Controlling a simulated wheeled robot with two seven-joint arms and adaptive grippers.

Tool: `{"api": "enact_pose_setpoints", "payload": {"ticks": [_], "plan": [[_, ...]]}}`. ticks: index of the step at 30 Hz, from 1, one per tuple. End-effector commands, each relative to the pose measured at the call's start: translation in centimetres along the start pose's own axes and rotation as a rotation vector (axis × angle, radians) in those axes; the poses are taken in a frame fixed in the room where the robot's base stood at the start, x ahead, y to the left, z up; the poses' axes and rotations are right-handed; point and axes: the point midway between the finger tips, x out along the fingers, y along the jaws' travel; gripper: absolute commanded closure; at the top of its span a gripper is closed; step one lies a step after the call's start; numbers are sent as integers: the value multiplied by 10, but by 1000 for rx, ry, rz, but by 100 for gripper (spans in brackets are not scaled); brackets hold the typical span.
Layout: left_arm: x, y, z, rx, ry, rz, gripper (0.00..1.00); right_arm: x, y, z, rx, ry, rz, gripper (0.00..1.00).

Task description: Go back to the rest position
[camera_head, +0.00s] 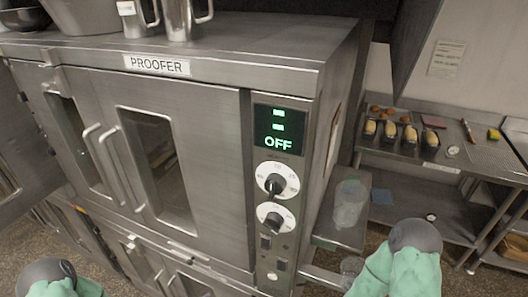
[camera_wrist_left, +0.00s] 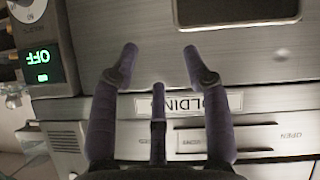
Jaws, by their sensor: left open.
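My left gripper (camera_wrist_left: 160,58) is open and empty in the left wrist view. Its dark fingers are spread in front of a steel oven front with a label partly reading "HOLDING" (camera_wrist_left: 218,102). The fingers partly cover that label, and I cannot tell the exact gap to the metal. In the head view only green-sleeved parts of my arms show at the bottom left and bottom right. Neither gripper shows there, and my right gripper is out of view.
The steel proofer (camera_head: 215,90) fills the left and middle, its display (camera_head: 279,130) reading "OFF". Pitchers (camera_head: 178,18) stand on top. At right a steel table (camera_head: 425,155) holds several loaf tins (camera_head: 390,131). Floor shows between the proofer and table.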

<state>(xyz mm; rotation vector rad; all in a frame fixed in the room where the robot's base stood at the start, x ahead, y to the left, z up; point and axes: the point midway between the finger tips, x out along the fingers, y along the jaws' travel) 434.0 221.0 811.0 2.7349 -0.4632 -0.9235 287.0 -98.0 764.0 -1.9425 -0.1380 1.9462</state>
Motion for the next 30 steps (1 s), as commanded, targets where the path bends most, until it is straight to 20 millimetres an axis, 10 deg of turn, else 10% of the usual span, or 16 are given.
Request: {"api": "enact_pose_setpoints", "payload": {"ticks": [5, 12, 30], "plan": [[21, 48, 73, -166, -344, -31, 52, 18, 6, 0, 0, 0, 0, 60], [-3, 103, 147, -346, -716, -118, 52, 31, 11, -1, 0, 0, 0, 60], [-21, 122, 168, -412, -838, -162, 52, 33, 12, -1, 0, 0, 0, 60]]}}
